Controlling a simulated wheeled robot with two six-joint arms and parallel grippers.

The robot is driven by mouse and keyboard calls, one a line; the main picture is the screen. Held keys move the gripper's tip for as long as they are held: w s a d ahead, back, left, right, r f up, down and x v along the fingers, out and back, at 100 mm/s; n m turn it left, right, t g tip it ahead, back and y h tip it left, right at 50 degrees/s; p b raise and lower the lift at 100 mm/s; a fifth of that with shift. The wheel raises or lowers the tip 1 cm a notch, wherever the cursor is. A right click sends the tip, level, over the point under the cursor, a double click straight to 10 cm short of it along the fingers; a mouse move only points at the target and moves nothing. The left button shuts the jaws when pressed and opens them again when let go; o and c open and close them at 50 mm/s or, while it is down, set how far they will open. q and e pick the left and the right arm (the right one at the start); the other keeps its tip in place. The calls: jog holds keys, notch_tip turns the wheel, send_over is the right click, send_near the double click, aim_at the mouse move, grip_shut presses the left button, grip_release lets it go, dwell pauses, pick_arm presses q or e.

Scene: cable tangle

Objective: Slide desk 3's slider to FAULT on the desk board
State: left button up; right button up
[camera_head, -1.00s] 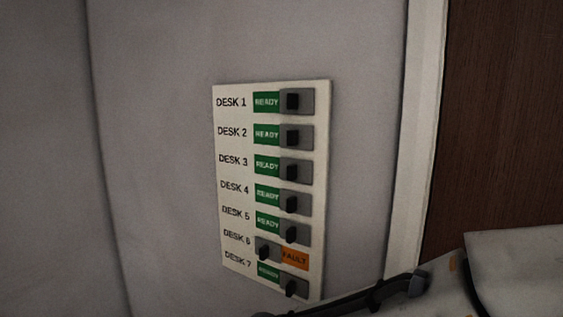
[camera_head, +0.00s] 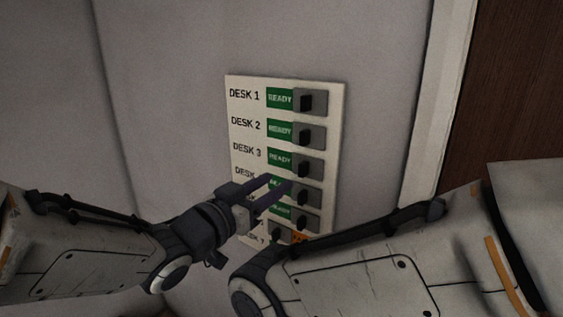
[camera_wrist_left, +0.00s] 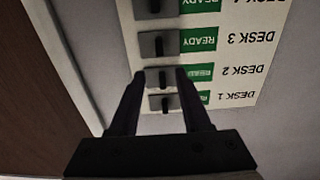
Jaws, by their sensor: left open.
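The desk board (camera_head: 240,111) is a white panel on the grey wall. Desk 3's dark slider (camera_head: 304,167) sits at the right of its slot, with green READY showing. In the left wrist view, where the board appears upside down, desk 3's slider (camera_wrist_left: 158,44) is just beyond the fingertips. My left gripper (camera_head: 280,186) is open and empty, overlapping the desk 4 row in the head view. In the left wrist view the open left gripper (camera_wrist_left: 160,74) has its fingertips either side of desk 2's slider (camera_wrist_left: 163,80); contact cannot be told. My right gripper is out of frame.
Desk 1's (camera_head: 307,102) and desk 4's sliders (camera_head: 303,197) also sit right, beside READY. Desk 6 shows orange FAULT (camera_head: 300,238). My arms cover the lower board. A pale door frame (camera_head: 440,100) and brown door (camera_head: 520,80) stand right.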

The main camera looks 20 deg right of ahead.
aim_at(301, 166)
pick_arm(q)
jog(key=p+x, duration=0.3)
jog(key=x, duration=0.5)
jog(key=shift+w+d, duration=0.4)
jog(key=shift+d, duration=0.1)
jog(key=shift+f, duration=0.1)
grip_shut()
dwell(0.8)
